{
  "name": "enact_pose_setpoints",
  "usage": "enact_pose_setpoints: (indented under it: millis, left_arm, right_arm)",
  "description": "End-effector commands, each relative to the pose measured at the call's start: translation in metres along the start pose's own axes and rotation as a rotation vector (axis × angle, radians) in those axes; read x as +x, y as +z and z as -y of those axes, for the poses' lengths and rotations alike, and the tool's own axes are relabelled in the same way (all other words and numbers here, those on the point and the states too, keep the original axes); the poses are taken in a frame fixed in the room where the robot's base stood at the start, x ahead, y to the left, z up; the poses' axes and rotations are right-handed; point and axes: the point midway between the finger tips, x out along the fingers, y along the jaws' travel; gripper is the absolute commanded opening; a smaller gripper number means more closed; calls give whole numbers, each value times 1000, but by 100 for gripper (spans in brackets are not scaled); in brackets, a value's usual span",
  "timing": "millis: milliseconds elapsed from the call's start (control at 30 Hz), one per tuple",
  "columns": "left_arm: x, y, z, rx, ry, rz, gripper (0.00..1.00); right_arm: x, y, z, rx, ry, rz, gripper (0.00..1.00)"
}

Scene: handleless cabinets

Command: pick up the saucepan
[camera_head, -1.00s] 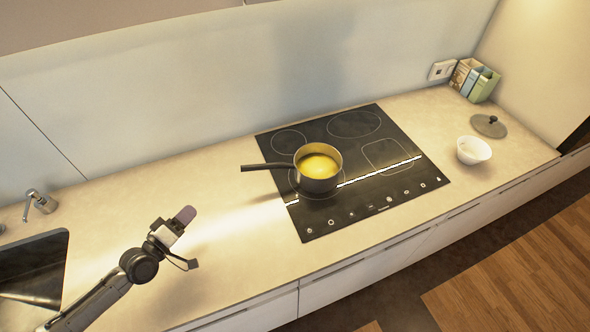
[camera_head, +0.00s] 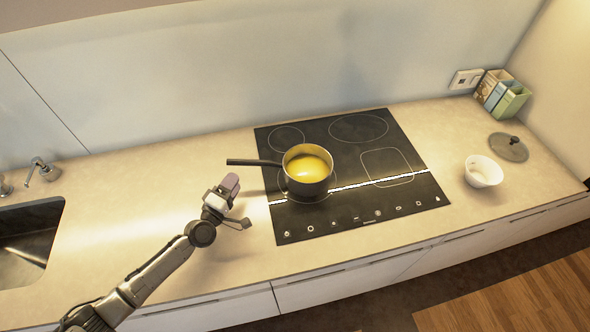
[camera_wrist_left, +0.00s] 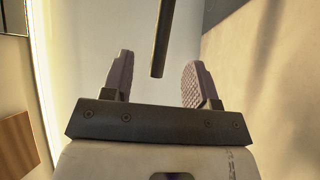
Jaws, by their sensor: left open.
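The saucepan (camera_head: 307,178) stands upright on the black cooktop, with yellow contents inside and a dark handle pointing left over the counter. My left gripper (camera_head: 232,187) is open and empty, left of the pan and close to the handle's free end. In the left wrist view, the handle (camera_wrist_left: 162,40) comes down from the top edge. Its end shows between the two open purple-grey fingers (camera_wrist_left: 155,80), apart from both and a little beyond them. The pan's body is out of that view. My right gripper is in neither view.
The cooktop (camera_head: 390,165) fills the middle of the counter. A sink (camera_head: 28,240) and tap (camera_head: 42,170) are at the left. The counter between sink and cooktop is clear.

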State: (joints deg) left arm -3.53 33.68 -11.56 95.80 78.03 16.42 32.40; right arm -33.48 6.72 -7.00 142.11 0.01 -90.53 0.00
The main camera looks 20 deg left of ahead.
Motion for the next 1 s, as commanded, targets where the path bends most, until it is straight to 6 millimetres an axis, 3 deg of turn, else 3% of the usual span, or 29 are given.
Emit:
enact_pose_setpoints:
  millis: [200, 467, 800, 1000]
  left_arm:
    - [28, 0, 0, 0, 1, 0, 54]
    - [40, 0, 1, 1, 0, 0, 54]
    - [79, 0, 4, 1, 1, 0, 54]
    - [86, 1, 4, 1, -1, 1, 54]
  right_arm:
    - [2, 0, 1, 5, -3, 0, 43]
    - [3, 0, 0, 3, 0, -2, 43]
    - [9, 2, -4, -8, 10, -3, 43]
    - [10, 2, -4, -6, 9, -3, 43]
